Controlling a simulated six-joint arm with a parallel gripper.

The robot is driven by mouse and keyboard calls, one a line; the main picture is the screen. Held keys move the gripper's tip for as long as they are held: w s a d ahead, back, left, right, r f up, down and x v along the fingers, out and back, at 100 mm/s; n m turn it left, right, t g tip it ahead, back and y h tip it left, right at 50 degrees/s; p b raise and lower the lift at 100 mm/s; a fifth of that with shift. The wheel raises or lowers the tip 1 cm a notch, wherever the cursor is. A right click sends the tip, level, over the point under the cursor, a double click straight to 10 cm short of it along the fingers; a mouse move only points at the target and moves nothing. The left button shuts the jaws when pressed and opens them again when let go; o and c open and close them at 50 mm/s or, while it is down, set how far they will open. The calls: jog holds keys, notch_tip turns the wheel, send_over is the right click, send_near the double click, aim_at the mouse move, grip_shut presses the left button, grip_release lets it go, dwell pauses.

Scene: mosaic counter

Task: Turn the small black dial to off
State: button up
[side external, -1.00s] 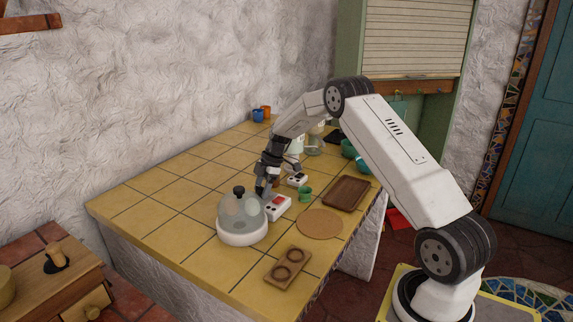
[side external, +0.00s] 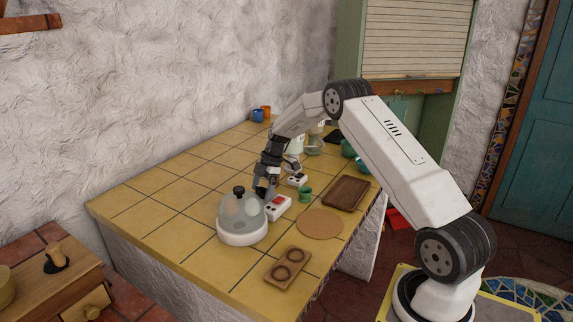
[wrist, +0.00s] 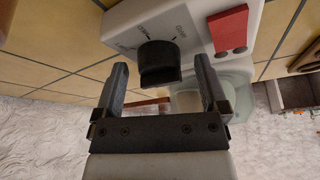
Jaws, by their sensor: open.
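The small black dial (wrist: 159,64) sits on the face of a white box (wrist: 196,14) with printed marks around the dial and a red part beside it. In the wrist view my gripper (wrist: 160,78) is open, with one finger to each side of the dial's lower end and a gap between. I cannot tell which mark the dial points to. In the side external view my gripper (side external: 266,190) is low over the counter at the white box (side external: 279,206), behind the glass dome. The dial is hidden there.
A glass dome (side external: 240,212) on a white base stands close to the white box. A second small white box (side external: 297,180), a green cup (side external: 305,194), a brown tray (side external: 347,192), a round mat (side external: 320,223) and a wooden board (side external: 287,267) are nearby. The left counter is clear.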

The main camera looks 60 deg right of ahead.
jog(key=shift+r, duration=0.15)
jog(key=v, duration=0.7)
jog(key=shift+r, duration=0.25)
jog(key=shift+d, duration=0.1)
jog(key=s+a+m+h, duration=0.1)
jog(key=s+a+m, duration=0.1)
jog(key=a, duration=0.3)
jog(key=s+a+r+m+h, duration=0.1)
jog(key=s+a+m, duration=0.1)
jog(key=a, duration=0.3)
jog(key=s+a+m, duration=0.3)
jog(key=a, duration=0.2)
jog(key=shift+s+a+r+h, duration=0.15)
jog(key=shift+r+h, duration=0.05)
jog(key=shift+h, duration=0.2)
jog(key=s+a+f+m+t+h, duration=0.1)
jog(key=s+a+m, duration=0.5)
jog(key=s+a, duration=0.4)
jog(key=s, duration=0.5)
jog(key=shift+s+a+f+m, duration=0.2)
jog(key=shift+s+f+m, duration=0.05)
jog(key=shift+s+m, duration=0.05)
